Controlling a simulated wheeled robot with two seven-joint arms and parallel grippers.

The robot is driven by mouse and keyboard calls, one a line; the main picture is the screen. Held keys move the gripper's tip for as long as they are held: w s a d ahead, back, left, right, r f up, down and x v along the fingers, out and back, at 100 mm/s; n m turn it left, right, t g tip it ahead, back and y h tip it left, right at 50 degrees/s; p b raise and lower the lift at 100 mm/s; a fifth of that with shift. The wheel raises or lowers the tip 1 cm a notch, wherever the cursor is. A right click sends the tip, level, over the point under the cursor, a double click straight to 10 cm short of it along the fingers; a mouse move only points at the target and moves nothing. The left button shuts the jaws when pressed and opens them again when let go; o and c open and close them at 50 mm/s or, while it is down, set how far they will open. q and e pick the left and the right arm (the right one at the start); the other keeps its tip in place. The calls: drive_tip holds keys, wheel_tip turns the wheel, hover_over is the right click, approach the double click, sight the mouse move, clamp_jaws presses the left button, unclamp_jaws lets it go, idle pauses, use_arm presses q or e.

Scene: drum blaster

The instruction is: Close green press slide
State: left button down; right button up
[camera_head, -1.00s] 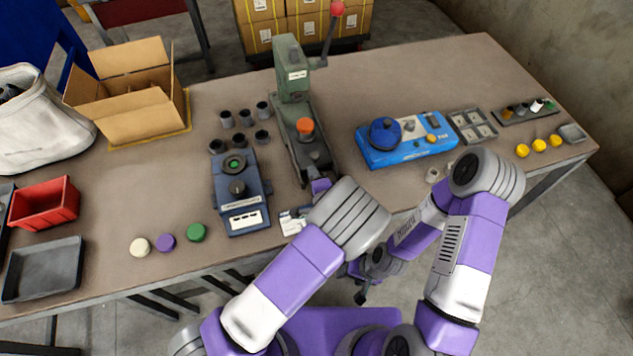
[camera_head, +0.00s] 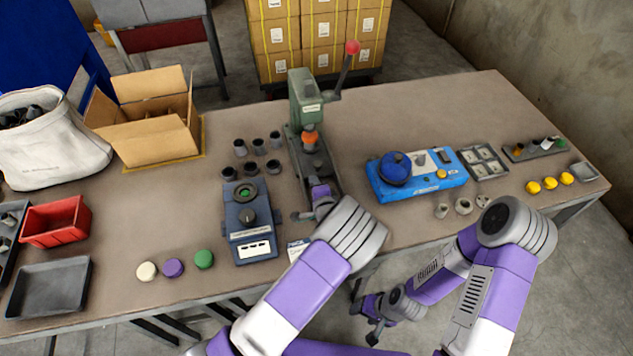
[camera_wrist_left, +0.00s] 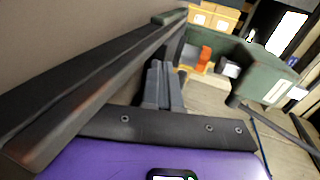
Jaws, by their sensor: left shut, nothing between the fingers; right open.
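The green press (camera_head: 305,98) stands at the middle of the table, its lever with a red knob raised. Its slide (camera_head: 311,160) runs along the dark base and carries an orange piece (camera_head: 310,139), which sits just below the press head. My left gripper (camera_head: 305,212) is shut and empty at the front end of the press base. Its fingers (camera_wrist_left: 163,86) point along a dark rail in the left wrist view, with the orange piece (camera_wrist_left: 204,58) ahead. Whether they touch the slide is unclear. My right gripper (camera_head: 375,332) is open and empty, low beyond the table's front edge.
A dark blue device (camera_head: 249,222) and several dark cups (camera_head: 258,147) stand left of the press. A bright blue device (camera_head: 417,174) stands to its right. Coloured caps (camera_head: 173,268) lie at the front left. The table behind the bright blue device is clear.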

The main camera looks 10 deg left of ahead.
use_arm(q)
drive_tip(key=v, duration=0.4)
drive_tip(key=p+v, duration=0.1)
drive_tip(key=v, duration=0.3)
drive_tip(key=p+v, duration=0.1)
drive_tip(key=v, duration=0.3)
drive_tip(key=shift+s+d+f, duration=0.15)
drive_tip(key=shift+d+f, duration=0.15)
drive_tip(key=shift+s+d+r+p, duration=0.1)
drive_tip(key=shift+s+d+p, duration=0.15)
drive_tip(key=shift+s, duration=0.3)
